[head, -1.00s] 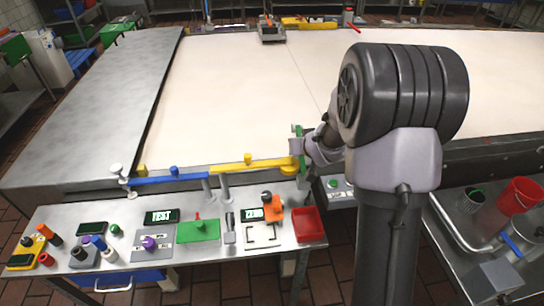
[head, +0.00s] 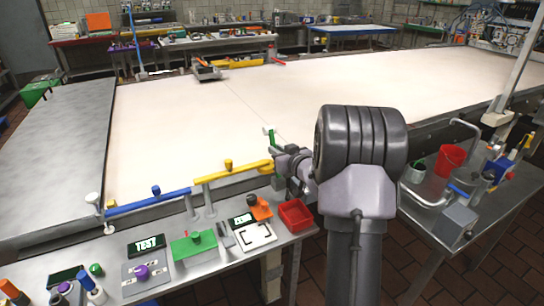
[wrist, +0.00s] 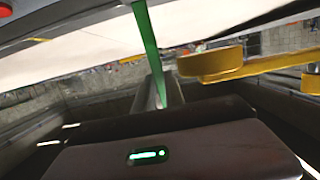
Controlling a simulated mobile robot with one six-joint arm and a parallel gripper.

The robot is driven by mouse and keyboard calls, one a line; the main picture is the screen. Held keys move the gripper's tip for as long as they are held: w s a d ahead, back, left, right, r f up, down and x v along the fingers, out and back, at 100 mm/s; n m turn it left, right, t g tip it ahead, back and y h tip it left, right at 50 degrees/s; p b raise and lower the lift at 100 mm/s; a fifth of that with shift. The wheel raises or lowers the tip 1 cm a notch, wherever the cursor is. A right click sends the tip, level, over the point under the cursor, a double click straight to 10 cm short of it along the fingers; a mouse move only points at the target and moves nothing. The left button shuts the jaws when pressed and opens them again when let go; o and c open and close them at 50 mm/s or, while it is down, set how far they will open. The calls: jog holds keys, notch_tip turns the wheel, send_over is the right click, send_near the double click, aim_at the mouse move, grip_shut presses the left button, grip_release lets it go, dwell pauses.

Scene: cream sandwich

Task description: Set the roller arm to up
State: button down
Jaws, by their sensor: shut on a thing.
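A slim green bar (head: 271,138) stands at the near edge of the cream belt, by the right end of a yellow bar. No part is marked as the roller arm; I cannot tell for certain whether this green bar is it. My gripper (head: 281,168) is beside it, partly hidden by my own wrist. In the wrist view the green bar (wrist: 148,45) runs down from the top edge to between the jaws, and my gripper (wrist: 160,100) is shut on it. The yellow bar (wrist: 225,62) is just right of it there, apart from the jaws.
The yellow bar (head: 233,172) and a blue bar (head: 150,201) line the belt's near edge. Below, a bench holds a red tray (head: 295,214), a green box (head: 194,246) and displays. A side table with a red bucket (head: 450,157) stands at right.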

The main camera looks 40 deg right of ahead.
jog(key=c, duration=1.4)
grip_release()
jog(key=shift+w, duration=0.1)
jog(key=p+v, duration=0.4)
jog(key=v, duration=1.3)
jog(key=shift+s, duration=0.25)
